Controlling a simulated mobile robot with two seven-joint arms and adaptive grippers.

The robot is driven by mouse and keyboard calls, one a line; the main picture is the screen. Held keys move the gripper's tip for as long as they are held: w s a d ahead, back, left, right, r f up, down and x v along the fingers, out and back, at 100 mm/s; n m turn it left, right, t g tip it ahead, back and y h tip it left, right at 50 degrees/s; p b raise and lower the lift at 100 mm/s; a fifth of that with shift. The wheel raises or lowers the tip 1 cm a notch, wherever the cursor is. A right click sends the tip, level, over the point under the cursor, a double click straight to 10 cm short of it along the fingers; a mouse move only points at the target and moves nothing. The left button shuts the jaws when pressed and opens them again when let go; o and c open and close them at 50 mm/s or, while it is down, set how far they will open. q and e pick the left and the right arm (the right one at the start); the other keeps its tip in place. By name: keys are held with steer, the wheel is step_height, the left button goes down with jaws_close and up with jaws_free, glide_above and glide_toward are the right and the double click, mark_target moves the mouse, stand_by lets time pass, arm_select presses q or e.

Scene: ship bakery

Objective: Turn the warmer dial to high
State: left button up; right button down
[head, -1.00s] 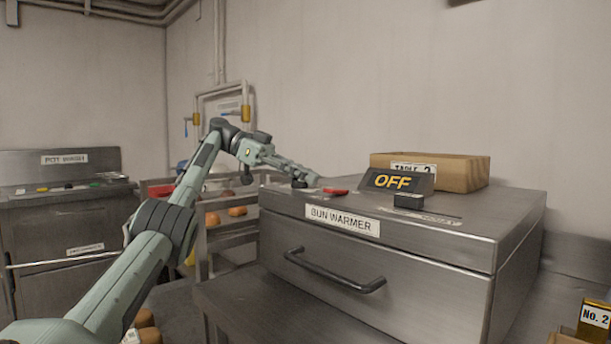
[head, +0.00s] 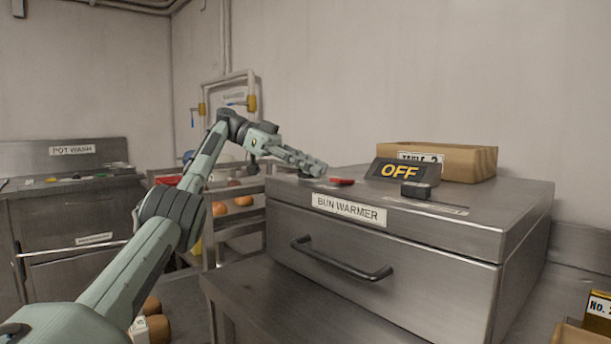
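The bun warmer (head: 400,265) is a steel box with a labelled drawer front. A sign reading OFF (head: 400,172) stands on its top, with a small black block (head: 415,190) in front of it. A low red piece (head: 341,181) lies on the top near the front left. My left gripper (head: 318,168) is over the front left of the top, just left of the red piece. A dark low piece shows under the gripper, and I cannot tell if it is the dial or whether they touch. The finger gap is too small to read. My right gripper is out of view.
A cardboard box (head: 470,161) labelled TABLE 2 stands behind the sign. The drawer handle (head: 342,260) sticks out in front. A rack (head: 232,228) with buns is left of the warmer, and a pot wash unit (head: 65,215) stands farther left.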

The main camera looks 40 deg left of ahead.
arm_select(q)
steer(key=shift+f+n+t, duration=0.1)
steer(key=shift+n+t, duration=0.2)
